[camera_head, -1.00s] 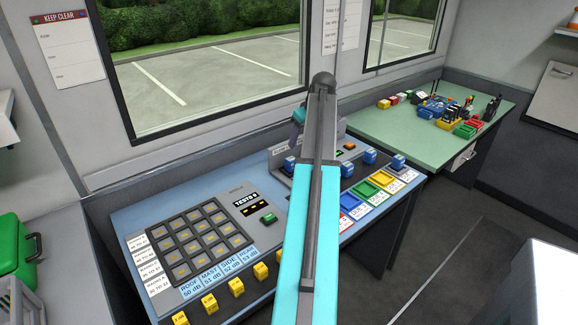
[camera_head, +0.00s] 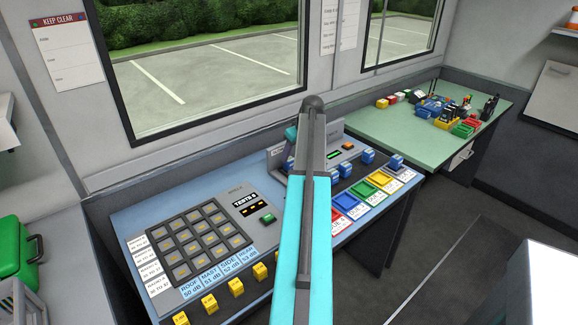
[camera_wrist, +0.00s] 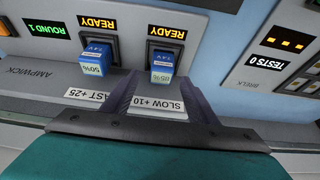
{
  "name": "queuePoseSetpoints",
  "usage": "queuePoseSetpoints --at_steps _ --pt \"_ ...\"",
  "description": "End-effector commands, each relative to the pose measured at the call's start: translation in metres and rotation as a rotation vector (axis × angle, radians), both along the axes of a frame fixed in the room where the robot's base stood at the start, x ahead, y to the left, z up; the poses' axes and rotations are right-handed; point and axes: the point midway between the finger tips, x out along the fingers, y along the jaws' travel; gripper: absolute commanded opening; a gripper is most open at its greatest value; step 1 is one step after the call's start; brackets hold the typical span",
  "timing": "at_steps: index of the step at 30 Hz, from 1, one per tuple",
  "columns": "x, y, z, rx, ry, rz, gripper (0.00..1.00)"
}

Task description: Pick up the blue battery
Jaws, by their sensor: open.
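Two blue batteries sit in charger bays in the wrist view, which shows the labels upside down. One blue battery (camera_wrist: 163,68), marked 85%, is by the "SLOW +10" label, roughly ahead of and between my fingertips. The other blue battery (camera_wrist: 93,62), marked 50%, is by the "FAST +25" label, left of my left finger. My gripper (camera_wrist: 160,88) is open with nothing held. In the head view my arm hides my fingertips and part of the charger (camera_head: 276,157). More blue batteries (camera_head: 368,157) (camera_head: 396,161) stand to the right of the arm.
Yellow, green, blue and red trays (camera_head: 378,178) line the console's right part. A keypad tester (camera_head: 202,240) and several yellow blocks (camera_head: 260,271) lie left of the arm. A green bench (camera_head: 385,133) holds bins and tools at the back right.

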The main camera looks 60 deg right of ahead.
Motion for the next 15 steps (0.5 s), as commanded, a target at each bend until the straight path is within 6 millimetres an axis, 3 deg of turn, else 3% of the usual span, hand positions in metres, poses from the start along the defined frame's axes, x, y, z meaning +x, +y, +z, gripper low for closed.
queuePoseSetpoints --at_steps 15 --pt "0.007 0.000 -0.011 0.001 0.001 0.003 0.53"
